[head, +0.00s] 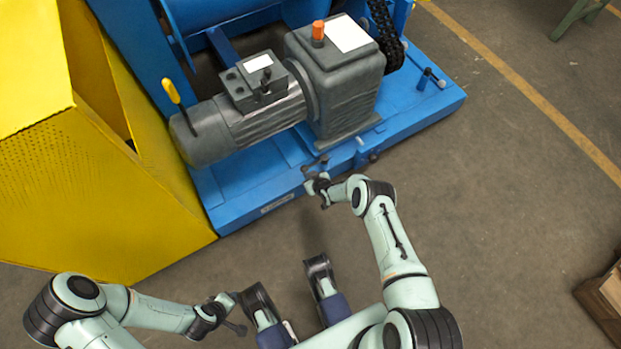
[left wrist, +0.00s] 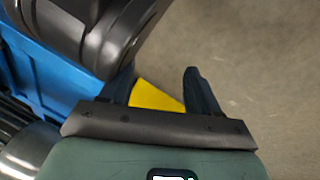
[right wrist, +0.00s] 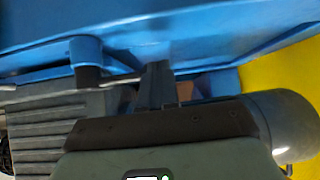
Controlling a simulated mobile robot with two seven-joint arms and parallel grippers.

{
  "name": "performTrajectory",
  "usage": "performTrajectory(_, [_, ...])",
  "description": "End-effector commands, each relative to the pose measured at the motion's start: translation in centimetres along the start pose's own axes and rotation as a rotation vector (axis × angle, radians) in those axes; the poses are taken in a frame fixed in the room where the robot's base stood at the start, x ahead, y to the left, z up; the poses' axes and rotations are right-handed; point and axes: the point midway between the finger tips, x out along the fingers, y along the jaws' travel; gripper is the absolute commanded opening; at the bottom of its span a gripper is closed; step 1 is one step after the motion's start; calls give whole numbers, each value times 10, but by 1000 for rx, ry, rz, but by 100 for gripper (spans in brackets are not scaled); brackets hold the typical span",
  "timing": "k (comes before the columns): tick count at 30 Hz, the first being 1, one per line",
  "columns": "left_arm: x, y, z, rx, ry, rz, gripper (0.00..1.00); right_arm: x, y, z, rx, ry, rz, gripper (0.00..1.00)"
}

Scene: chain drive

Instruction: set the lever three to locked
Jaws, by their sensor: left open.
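A small dark lever (head: 316,163) sits at the front edge of the blue base, below the motor. Its thin metal rod (right wrist: 122,78) shows in the right wrist view. My right gripper (head: 314,182) is at this lever. In the right wrist view its fingers (right wrist: 157,85) are close together and the rod runs into them; the contact is partly hidden. Which lever is number three, and its locked mark, cannot be read. My left gripper (head: 238,312) is open and empty over the floor, away from the machine; its spread fingers show in the left wrist view (left wrist: 160,88).
The grey gear motor (head: 335,85) stands on the blue base (head: 255,190). A yellow-handled lever (head: 172,92) is at the motor's left end. Another small lever (head: 430,76) stands at the base's right. A yellow guard (head: 90,190) fills the left.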

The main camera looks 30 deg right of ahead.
Motion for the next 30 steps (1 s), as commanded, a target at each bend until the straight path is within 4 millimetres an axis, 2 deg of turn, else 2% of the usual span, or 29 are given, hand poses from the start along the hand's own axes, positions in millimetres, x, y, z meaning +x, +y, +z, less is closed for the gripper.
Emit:
performTrajectory(15, [2, -3, 3, -4, -9, -5, 62, 2, -2, -4, -1, 6, -1, 0])
performTrajectory(20, [-3, 2, -2, 1, 8, 3, 62, -4, -2, -5, -1, 5, -2, 0])
performTrajectory(26, [-26, 23, -27, 21, 91, 40, 62, -28, -1, -6, -1, 3, -1, 0])
performTrajectory(27, [-34, 29, -31, 26, 105, 49, 62, -37, -1, -6, 0, 0, -1, 0])
performTrajectory(30, [-52, 35, -8, 35, 42, 56, 62, -64, 0, -7, 1, -1, 0, 0])
